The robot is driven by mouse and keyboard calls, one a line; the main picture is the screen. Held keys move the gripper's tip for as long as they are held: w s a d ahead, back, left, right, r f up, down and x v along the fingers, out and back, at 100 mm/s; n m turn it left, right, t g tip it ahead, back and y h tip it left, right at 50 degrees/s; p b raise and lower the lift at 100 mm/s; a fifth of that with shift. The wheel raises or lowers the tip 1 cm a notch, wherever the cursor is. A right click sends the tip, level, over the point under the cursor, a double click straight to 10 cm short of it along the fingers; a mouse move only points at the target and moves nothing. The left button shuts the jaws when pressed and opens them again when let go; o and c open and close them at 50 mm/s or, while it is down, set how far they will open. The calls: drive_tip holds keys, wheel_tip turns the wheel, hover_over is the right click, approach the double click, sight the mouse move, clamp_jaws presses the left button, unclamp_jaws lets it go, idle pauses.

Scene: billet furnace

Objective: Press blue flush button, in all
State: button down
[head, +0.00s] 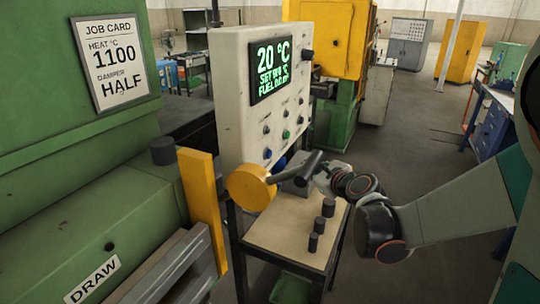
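A white control panel (233,110) stands left of centre, with a green-on-dark display (269,68) reading 20 °C, a smaller set line and a fuel line. Small buttons and knobs dot its face. A small blue button (267,153) sits low on the panel, and a larger blue part (279,164) shows just below and right of it, partly hidden. My arm reaches in from the right, and my gripper (291,186) is at the lower panel, close to the blue parts. Its fingers are small and overlapped by a dark handle, so their opening and any contact are unclear.
A small table (276,232) holds several dark cylinders (328,207). A green furnace body with a job card (115,58) fills the left. Open floor lies behind my arm.

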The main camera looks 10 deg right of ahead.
drive_tip(key=w+a, duration=0.5)
drive_tip(key=a, duration=0.2)
idle(0.3)
drive_tip(key=shift+w+a, duration=0.15)
idle(1.3)
drive_tip(key=shift+w+a, duration=0.2)
drive_tip(key=shift+a, duration=0.05)
drive_tip(key=shift+w+a, duration=0.25)
drive_tip(key=shift+a, duration=0.05)
idle(0.8)
idle(0.4)
drive_tip(key=shift+s+d, duration=0.5)
drive_tip(key=shift+d, duration=0.15)
drive_tip(key=s+d, duration=0.1)
drive_tip(key=d, duration=0.1)
drive_tip(key=s+d, duration=0.2)
idle(0.3)
